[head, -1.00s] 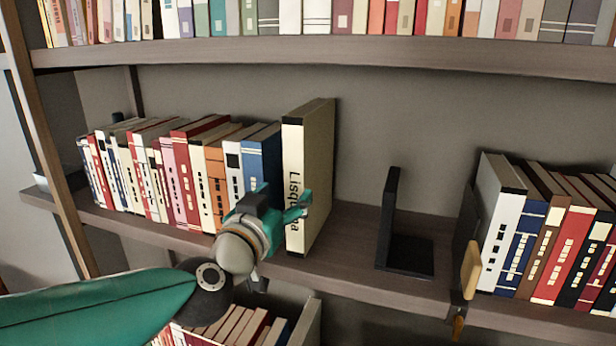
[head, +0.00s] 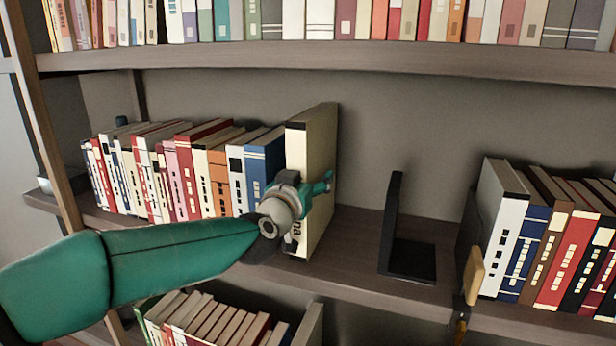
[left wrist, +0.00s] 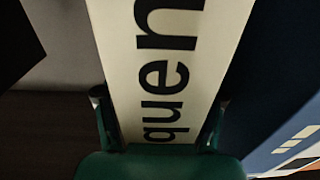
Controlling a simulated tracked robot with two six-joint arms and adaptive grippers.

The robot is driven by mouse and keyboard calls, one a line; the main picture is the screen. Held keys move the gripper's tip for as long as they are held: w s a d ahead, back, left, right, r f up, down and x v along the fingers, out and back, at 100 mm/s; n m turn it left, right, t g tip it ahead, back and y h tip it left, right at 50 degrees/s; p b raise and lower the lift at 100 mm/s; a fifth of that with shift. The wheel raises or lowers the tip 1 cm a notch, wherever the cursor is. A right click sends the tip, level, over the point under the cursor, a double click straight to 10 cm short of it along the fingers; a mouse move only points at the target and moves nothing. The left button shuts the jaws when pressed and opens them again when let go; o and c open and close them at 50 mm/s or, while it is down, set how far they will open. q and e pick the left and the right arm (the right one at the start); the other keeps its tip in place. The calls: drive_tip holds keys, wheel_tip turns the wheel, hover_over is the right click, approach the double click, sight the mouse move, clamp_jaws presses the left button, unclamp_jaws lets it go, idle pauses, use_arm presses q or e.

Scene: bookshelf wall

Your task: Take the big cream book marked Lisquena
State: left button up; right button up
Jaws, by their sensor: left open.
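The big cream book (head: 310,140) stands upright on the middle shelf at the right end of a row of books. In the left wrist view its spine (left wrist: 150,45) fills the middle, with the black letters "quen" readable. My left gripper (head: 318,190) is in front of the spine and hides most of the lettering in the head view. In the left wrist view the left gripper (left wrist: 158,115) is open, with one finger on each side of the spine. I cannot tell whether the fingers touch the book. My right gripper is not in view.
A blue book (head: 263,160) stands just left of the cream book; its side (left wrist: 280,100) is close to one finger. Right of the cream book the shelf is bare up to a black bookend (head: 408,260). The upper shelf (head: 330,57) runs above.

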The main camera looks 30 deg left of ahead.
use_arm(q)
clamp_jaws()
drive_tip(key=shift+a+r, duration=0.15)
drive_tip(key=shift+r, duration=0.25)
